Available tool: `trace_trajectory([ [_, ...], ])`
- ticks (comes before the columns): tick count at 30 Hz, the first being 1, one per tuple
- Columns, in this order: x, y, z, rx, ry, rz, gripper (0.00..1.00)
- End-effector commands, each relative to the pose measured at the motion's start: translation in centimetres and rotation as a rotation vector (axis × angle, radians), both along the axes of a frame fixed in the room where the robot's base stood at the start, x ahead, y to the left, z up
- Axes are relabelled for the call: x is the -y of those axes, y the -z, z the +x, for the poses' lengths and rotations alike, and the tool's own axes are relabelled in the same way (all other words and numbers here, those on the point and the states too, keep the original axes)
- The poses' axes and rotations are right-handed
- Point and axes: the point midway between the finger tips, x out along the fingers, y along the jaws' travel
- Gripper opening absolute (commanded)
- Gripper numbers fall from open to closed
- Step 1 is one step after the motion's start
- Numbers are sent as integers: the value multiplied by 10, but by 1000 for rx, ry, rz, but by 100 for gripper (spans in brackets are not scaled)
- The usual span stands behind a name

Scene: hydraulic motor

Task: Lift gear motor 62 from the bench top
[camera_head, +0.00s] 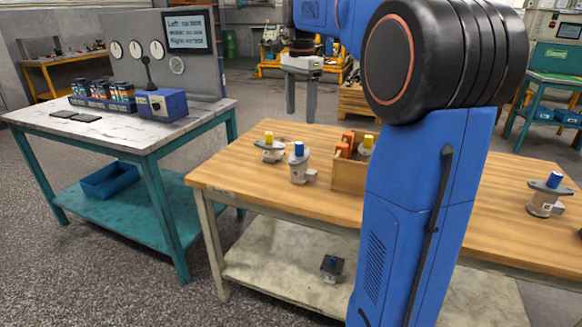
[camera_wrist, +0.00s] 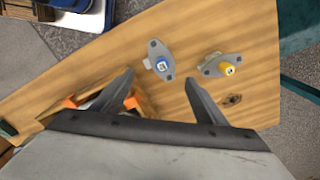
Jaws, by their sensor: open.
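Several grey gear motors with coloured caps stand on the wooden bench top (camera_head: 235,178). A blue-capped motor (camera_head: 300,168) and a yellow-capped motor (camera_head: 269,152) stand at its left. In the wrist view the blue-capped motor (camera_wrist: 158,55) lies just beyond my fingertips, and the yellow-capped motor (camera_wrist: 220,66) is to its right. The cap labels are too small to read surely, so I cannot tell which is 62. Another blue-capped motor (camera_head: 545,198) stands at the right. My gripper (camera_head: 300,114) is open and empty, pointing down above the bench.
A wooden box (camera_head: 348,175) holds orange parts (camera_head: 345,146) and a yellow-capped motor (camera_head: 366,147), partly hidden by my arm. A teal-framed table (camera_head: 75,135) with a blue device (camera_head: 163,105) stands at left. The bench's front-left top is clear.

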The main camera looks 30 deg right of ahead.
Motion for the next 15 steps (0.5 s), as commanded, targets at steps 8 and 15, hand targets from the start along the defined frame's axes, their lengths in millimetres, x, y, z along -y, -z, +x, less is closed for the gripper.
trace_trajectory([
  [8, 0, 40, 0, -4, 2, 1, 66],
  [15, 0, 83, 0, -4, 1, 1, 66],
])
